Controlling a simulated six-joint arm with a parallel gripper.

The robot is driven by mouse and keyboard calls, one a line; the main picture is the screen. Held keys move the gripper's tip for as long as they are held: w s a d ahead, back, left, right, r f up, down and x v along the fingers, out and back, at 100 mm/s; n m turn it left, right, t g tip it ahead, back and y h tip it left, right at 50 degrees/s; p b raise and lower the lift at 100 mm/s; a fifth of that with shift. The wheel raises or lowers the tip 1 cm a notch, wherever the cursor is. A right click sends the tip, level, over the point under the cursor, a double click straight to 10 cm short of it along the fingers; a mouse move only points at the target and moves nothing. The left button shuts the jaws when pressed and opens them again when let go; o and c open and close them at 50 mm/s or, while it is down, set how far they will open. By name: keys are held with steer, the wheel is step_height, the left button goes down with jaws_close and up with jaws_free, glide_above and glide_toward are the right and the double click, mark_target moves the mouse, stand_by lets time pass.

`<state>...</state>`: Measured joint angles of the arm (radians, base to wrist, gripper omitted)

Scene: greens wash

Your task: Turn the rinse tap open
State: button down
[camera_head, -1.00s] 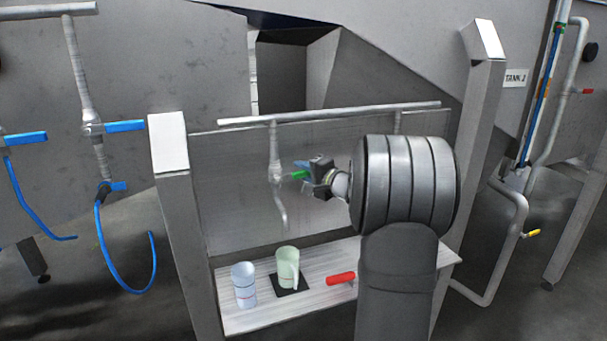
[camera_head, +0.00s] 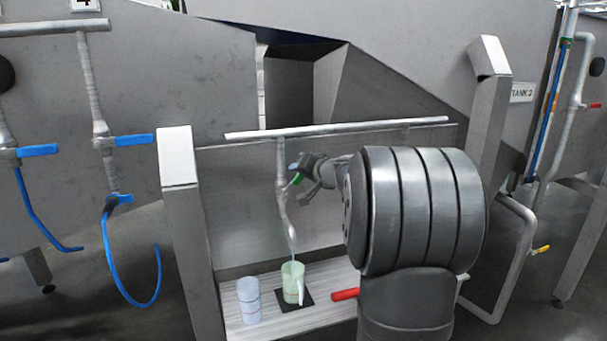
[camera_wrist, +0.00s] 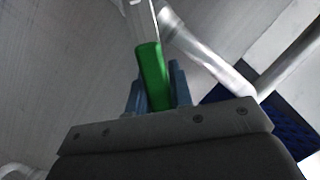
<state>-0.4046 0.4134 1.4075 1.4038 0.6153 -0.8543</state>
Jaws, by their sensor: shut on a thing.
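The rinse tap (camera_head: 281,190) hangs as a grey pipe from the horizontal pipe above the shelf. Its green handle (camera_head: 297,179) is tilted, and in the wrist view the green handle (camera_wrist: 152,75) stands between my blue fingers. My gripper (camera_head: 301,172) is shut on the green handle; it also shows in the wrist view (camera_wrist: 156,92). A thin pale stream (camera_head: 292,243) runs from the spout down to a pale green jug (camera_head: 292,283). The jug stands upright on a black pad (camera_head: 308,297) under the spout.
A pale cup (camera_head: 248,300) stands left of the jug on the shelf (camera_head: 270,334). A red handle (camera_head: 345,294) lies low at the right, partly beside my arm. Blue-handled taps with blue hoses (camera_head: 132,140) are at the left. Posts (camera_head: 178,158) flank the shelf.

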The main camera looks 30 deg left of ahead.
steer(key=shift+s+a+r, duration=0.1)
steer(key=shift+a, duration=0.05)
stand_by(0.4)
steer(key=c, duration=1.3)
jaws_free()
